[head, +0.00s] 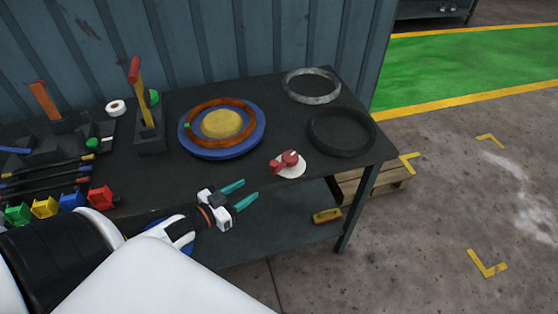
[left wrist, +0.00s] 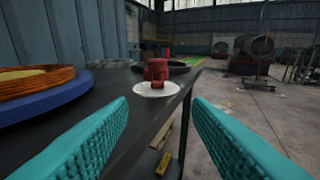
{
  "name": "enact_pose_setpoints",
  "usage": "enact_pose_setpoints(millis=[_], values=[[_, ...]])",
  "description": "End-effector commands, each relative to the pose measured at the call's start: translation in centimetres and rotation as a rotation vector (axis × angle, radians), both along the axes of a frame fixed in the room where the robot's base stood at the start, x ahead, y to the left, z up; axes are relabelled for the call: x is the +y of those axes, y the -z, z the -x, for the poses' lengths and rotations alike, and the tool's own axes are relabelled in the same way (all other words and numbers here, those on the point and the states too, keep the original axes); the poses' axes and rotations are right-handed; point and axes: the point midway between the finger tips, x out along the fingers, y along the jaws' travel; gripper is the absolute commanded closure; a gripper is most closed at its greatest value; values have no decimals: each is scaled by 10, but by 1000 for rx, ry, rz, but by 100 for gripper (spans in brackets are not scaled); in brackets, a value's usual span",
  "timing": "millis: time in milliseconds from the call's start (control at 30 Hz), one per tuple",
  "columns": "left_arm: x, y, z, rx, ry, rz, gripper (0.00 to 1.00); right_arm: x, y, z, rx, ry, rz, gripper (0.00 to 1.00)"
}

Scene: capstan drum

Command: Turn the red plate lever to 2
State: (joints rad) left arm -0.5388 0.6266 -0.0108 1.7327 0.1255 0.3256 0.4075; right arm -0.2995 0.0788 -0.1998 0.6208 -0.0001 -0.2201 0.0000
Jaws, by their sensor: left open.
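The red plate lever (head: 286,160) stands on a round white plate (head: 293,169) near the front edge of the dark table. In the left wrist view the red lever (left wrist: 157,73) is straight ahead, above its white plate (left wrist: 150,90). The numbers on the plate are too small to read. My left gripper (head: 248,190) is open and empty, with teal fingers. It is at the table's front edge, to the left of the lever and apart from it. In the left wrist view the two fingers (left wrist: 158,125) frame the lever with a gap. My right gripper is not in view.
A blue disc (head: 223,154) with a wooden ring stands left of the lever. A black ring (head: 343,133) and a grey ring (head: 311,85) lie to the right and behind. A yellow-handled lever (head: 146,105) and coloured bins (head: 72,201) are further left.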

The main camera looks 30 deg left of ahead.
Motion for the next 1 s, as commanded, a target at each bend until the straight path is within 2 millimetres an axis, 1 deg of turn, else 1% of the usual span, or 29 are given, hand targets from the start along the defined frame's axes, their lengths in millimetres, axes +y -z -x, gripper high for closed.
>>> enact_pose_setpoints(millis=[200, 367, 467, 800, 900, 1000], values=[[10, -20, 0, -88, 48, 26, 55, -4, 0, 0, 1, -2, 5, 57], [10, -26, -6, -113, 62, 38, 55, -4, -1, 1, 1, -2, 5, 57], [7, -26, -17, -114, 61, 38, 55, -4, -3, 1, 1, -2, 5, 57], [-14, -27, -80, -112, 60, 37, 55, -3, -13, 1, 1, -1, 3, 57], [-18, -26, -94, -111, 60, 38, 55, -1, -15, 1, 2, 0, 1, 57], [-22, -25, -105, -110, 60, 38, 55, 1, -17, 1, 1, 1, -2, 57]])
